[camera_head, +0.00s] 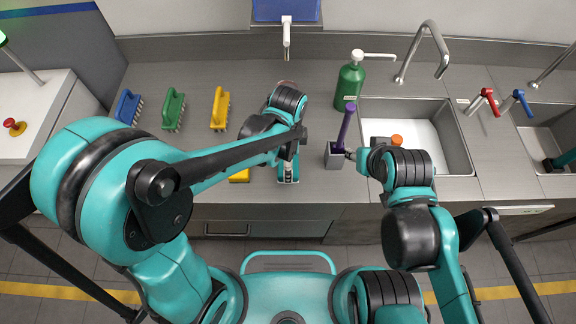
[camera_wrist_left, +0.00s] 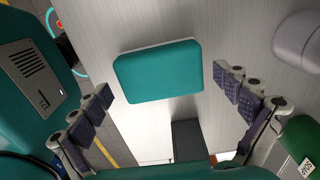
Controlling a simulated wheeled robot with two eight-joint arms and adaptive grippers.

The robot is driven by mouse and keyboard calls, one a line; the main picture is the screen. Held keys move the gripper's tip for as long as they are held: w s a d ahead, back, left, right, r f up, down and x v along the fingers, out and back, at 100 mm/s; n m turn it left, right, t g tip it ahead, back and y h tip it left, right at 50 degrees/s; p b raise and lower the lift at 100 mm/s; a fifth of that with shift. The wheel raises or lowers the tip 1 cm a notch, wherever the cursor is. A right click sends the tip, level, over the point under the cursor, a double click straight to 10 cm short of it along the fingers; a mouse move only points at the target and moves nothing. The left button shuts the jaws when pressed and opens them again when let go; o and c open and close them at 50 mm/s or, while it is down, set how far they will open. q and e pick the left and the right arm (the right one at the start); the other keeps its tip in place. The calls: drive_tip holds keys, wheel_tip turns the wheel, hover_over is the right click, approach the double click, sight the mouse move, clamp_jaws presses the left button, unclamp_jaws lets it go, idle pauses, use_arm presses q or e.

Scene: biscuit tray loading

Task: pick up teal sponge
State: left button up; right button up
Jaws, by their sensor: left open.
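The teal sponge (camera_wrist_left: 158,72) is a rounded flat block with a pale underside, lying on the grey counter in the left wrist view. My left gripper (camera_wrist_left: 163,84) is open, with its padded fingers apart on either side of the sponge and not touching it. In the head view my left arm hides the sponge, and its gripper (camera_head: 288,172) is over the counter near the front edge. My right gripper (camera_head: 351,154) is beside a small grey holder (camera_head: 334,158) with a purple handle (camera_head: 346,122); its fingers are too small to judge.
Blue (camera_head: 128,107), green (camera_head: 173,108) and yellow (camera_head: 220,107) brushes stand on the left counter. A yellow item (camera_head: 239,175) lies partly hidden by my left arm. A green pump bottle (camera_head: 350,82) stands behind, left of a sink (camera_head: 458,140) with an orange item (camera_head: 396,140).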

use_arm(q)
drive_tip(key=shift+f, duration=0.95)
drive_tip(key=c, duration=0.8)
drive_tip(key=shift+o, duration=0.2)
wheel_tip(320, 180, up, 9)
drive_tip(key=p, duration=0.3)
drive_tip(key=shift+r, duration=0.55)
